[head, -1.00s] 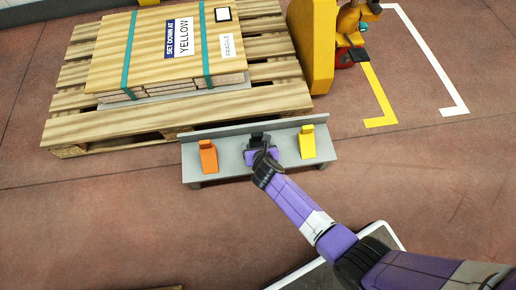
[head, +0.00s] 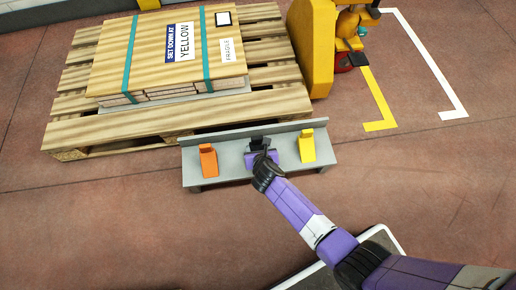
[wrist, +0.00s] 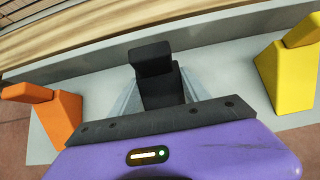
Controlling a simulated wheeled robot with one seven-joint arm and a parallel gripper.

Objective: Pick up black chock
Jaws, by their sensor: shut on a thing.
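The black chock (wrist: 155,72) stands upright on the grey bench in the wrist view, between the two fingers of my gripper (wrist: 162,92). The fingers are shut on its sides. In the head view the black chock (head: 257,142) shows just beyond my gripper (head: 262,153), in the middle of the bench, and my wrist hides its lower part. I cannot see a gap between the chock and the bench.
An orange chock (head: 208,160) stands to the left on the grey bench (head: 232,158) and a yellow chock (head: 308,145) to the right. Behind lies a wooden pallet (head: 150,128) with a strapped load. A yellow pallet jack (head: 311,50) stands behind right. Floor to the right is clear.

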